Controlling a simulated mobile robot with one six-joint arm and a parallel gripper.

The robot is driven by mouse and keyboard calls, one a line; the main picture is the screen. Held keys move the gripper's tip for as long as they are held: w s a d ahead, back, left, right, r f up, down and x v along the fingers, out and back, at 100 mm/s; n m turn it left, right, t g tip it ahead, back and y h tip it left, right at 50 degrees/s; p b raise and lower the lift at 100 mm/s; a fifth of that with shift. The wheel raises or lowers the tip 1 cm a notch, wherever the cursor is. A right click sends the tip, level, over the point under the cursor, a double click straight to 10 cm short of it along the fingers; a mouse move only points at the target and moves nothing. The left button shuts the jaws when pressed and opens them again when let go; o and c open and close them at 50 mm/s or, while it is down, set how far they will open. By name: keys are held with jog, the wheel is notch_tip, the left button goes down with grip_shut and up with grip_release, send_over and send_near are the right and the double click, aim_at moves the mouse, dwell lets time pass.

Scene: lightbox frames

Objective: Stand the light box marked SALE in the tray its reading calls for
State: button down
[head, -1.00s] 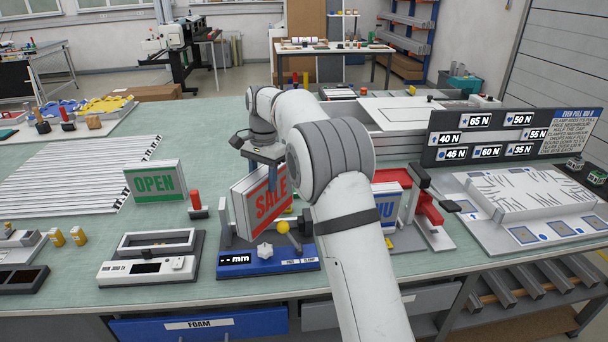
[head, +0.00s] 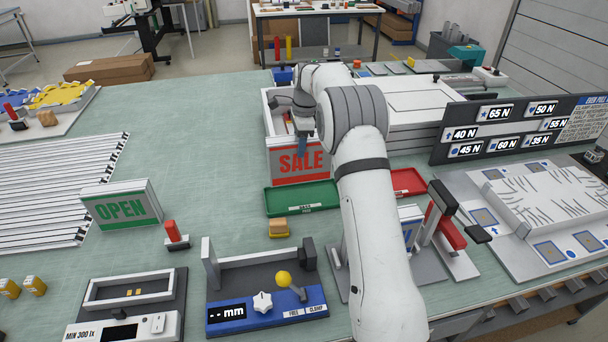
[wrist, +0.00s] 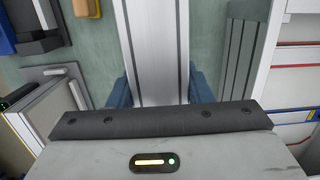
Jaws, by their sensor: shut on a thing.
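The light box marked SALE (head: 300,163), white with red letters and a red lower band, is upright in my gripper (head: 303,145). In the wrist view its pale edge (wrist: 158,50) runs between the two blue fingers. The green tray (head: 272,203) lies in front of and below it. The SALE box's lower edge overlaps the tray's back edge in the head view; I cannot tell whether they touch. The red tray (head: 408,183) is to the right, partly hidden by my arm. The gauge (head: 228,313) shows "-- mm" and holds no box.
The OPEN light box (head: 122,205) stands at left. A box with blue letters (head: 411,222) is partly behind my arm. A meter marked MIN 300 lx (head: 120,325) is front left. A small yellow block (head: 279,227) sits before the green tray. A white-walled bin (head: 268,112) is behind SALE.

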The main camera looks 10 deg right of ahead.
aim_at(302, 164)
jog(key=f, duration=0.2)
jog(key=f+p, duration=0.1)
jog(key=f, duration=0.1)
jog(key=shift+d+f, duration=0.1)
jog(key=shift+d, duration=0.2)
jog(key=shift+f+p, duration=0.45)
jog(key=shift+f, duration=1.35)
jog(key=c, duration=0.7)
grip_release()
jog(key=shift+f, duration=0.1)
